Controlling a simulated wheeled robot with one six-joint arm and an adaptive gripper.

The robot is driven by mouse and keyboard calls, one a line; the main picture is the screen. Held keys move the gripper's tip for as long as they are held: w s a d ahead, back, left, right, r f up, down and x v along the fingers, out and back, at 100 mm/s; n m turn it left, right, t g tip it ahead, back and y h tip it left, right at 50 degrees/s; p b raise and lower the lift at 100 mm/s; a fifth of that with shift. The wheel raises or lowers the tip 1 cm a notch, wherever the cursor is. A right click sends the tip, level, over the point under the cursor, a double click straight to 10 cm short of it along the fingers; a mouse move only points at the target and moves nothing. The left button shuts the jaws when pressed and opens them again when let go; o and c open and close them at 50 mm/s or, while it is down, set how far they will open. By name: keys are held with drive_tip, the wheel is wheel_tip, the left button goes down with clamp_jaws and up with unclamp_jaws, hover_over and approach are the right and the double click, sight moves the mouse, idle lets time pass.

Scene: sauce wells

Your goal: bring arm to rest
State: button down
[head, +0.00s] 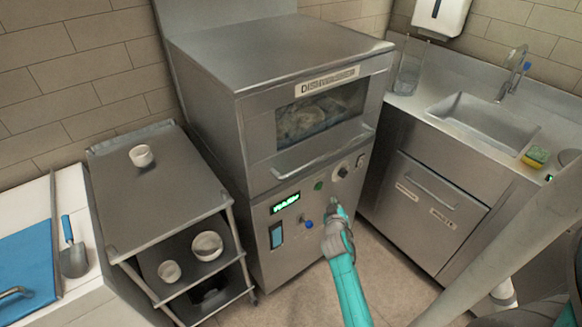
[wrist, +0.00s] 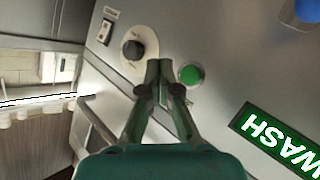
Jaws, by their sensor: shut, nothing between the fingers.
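My gripper (head: 334,207) is in front of the dishwasher's (head: 270,90) control panel in the head view. In the wrist view my gripper (wrist: 158,68) is shut and empty, with its fingertips pointing at the panel between a black knob (wrist: 133,49) and a green button (wrist: 190,75). I cannot tell whether the tips touch the panel. The green display (wrist: 280,138) reads WASH. The dishwasher door is shut, and pale items show through its window (head: 318,115).
A steel cart (head: 110,205) with bowls on its shelves stands at the left, beside a white counter (head: 90,290) with a blue mat. A sink (head: 485,120) counter is at the right. Some open floor (head: 300,300) lies before the dishwasher.

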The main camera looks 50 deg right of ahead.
drive_tip(key=s+a+f+n+t+y, duration=0.1)
drive_tip(key=s+a+n+t+y, duration=0.3)
drive_tip(key=a, duration=1)
drive_tip(key=s+a+f+m+t+y, duration=0.15)
drive_tip(key=s+a, duration=0.45)
drive_tip(key=a, duration=0.9)
drive_tip(key=s+a+r+n+t+y, duration=0.1)
drive_tip(key=s+a+r+n+y, duration=0.2)
drive_tip(key=s+a+r, duration=1.1)
drive_tip(key=s+r+y, duration=0.3)
drive_tip(key=s, duration=0.1)
drive_tip(key=shift+s+a+r+y, duration=0.3)
drive_tip(key=shift+a+y, duration=0.05)
drive_tip(key=shift+d, duration=0.1)
